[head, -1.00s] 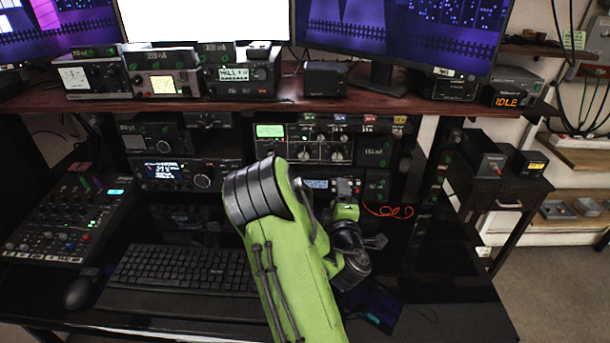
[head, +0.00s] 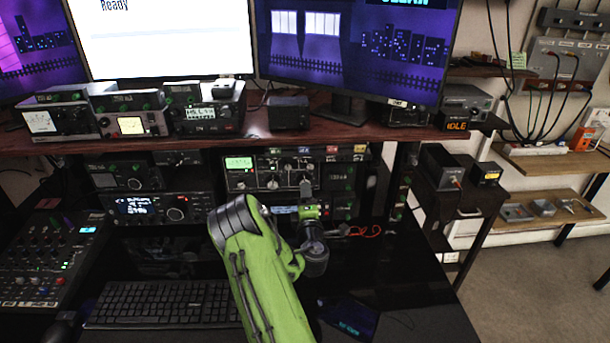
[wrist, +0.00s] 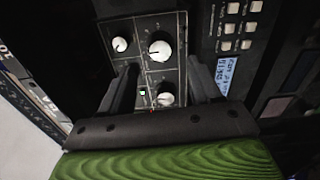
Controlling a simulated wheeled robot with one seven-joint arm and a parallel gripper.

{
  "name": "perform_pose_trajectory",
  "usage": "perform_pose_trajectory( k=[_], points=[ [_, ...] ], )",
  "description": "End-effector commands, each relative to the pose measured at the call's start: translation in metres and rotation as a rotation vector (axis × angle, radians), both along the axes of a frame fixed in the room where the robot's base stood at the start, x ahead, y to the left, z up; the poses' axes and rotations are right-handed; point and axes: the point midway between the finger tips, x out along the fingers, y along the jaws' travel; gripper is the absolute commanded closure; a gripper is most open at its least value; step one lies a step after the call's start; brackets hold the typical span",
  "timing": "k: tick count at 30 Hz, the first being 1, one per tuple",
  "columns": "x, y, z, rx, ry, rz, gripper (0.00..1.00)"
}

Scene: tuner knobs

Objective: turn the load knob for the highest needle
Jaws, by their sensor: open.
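The tuner (head: 253,180) is a dark panel under the shelf, with a green-lit meter (head: 238,162) at its left and pale knobs. The meter's needle is too small to read. My gripper (head: 306,188) is in front of the tuner's right part. In the wrist view my gripper (wrist: 163,76) is open, one dark finger on each side. A lower white knob (wrist: 165,98) shows between the fingers. A large white knob (wrist: 160,50) and a smaller one (wrist: 120,44) lie beyond. I cannot read which is the load knob, nor tell whether a finger touches any knob.
A radio with a blue display (head: 150,207) stands left of the tuner. The wooden shelf (head: 330,128) with more equipment hangs above. A keyboard (head: 160,303) and mixer (head: 45,262) lie on the desk. A red cable (head: 362,232) lies right of my gripper.

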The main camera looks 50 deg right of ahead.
Motion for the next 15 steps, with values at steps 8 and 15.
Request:
perform_pose_trajectory(
  k=[8,15],
  points=[
    [0.018,-0.021,0.007,0.0,0.001,0.001,0.37],
    [0.033,-0.039,0.006,-0.002,-0.001,0.0,0.37]
  ],
)
